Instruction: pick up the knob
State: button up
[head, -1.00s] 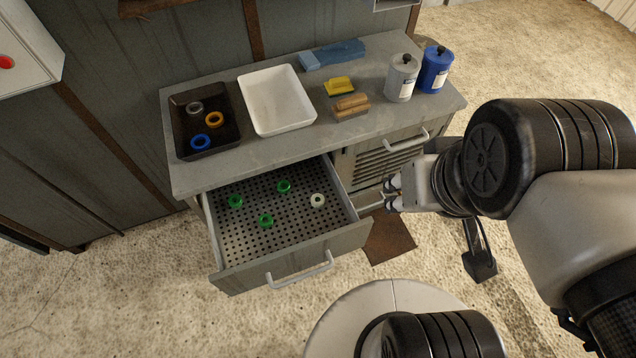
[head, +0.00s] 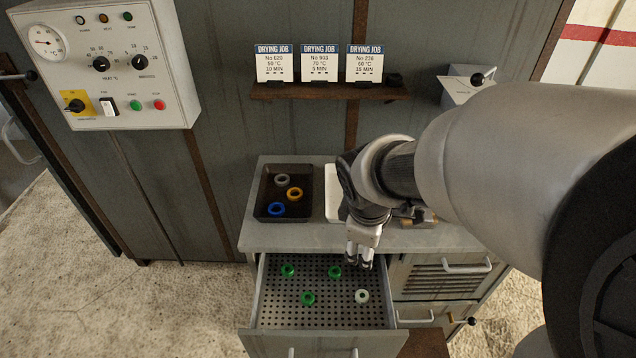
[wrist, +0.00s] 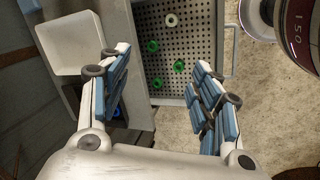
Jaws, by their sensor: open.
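A small dark round piece (head: 394,79), which looks like a loose knob, sits at the right end of the wall shelf (head: 330,92) in the head view. It is too small to be sure of. Other black knobs are fixed on the control panel, such as the heat knob (head: 101,64) and the minutes knob (head: 138,62). My gripper (head: 359,262) is over the back of the open drawer, well below the shelf. In the wrist view my gripper (wrist: 163,88) is open, with nothing between its fingers. The shelf does not show there.
The open drawer (head: 378,313) holds green rings (head: 307,298) and one white ring (head: 362,296). A black tray (head: 259,208) with three rings and a white tray (wrist: 48,46) stand on the counter. Three job cards (head: 319,63) stand on the shelf. A wall box (head: 466,88) is at right.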

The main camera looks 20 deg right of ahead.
jog(key=w+d+f+n+p, duration=0.1)
jog(key=w+d+f+n, duration=0.1)
jog(key=w+f+n, duration=0.3)
jog(key=n+g+p, duration=0.2)
jog(key=n, duration=0.6)
send_near(362, 293)
jog(key=f+b, duration=0.1)
jog(key=b, duration=0.2)
jog(key=f+b, duration=0.1)
jog(key=b, duration=0.3)
jog(key=shift+s+d+n+y, duration=0.1)
jog(key=shift+s+n+y, duration=0.2)
jog(key=shift+s, duration=0.05)
jog(key=shift+w+d+f+b, duration=0.1)
jog(key=shift+d+f+b, duration=0.1)
jog(key=shift+f+b, duration=0.7)
jog(key=shift+w+d+f+b, duration=0.1)
jog(key=shift+d+f+b, duration=0.15)
jog(key=shift+f+b, duration=0.65)
jog(key=shift+w+d+f+b, duration=0.15)
jog(key=shift+f+b, duration=0.3)
jog(key=shift+f, duration=0.8)
jog(key=shift+s+r, duration=0.1)
jog(key=c, duration=1.2)
jog(key=shift+o, duration=0.2)
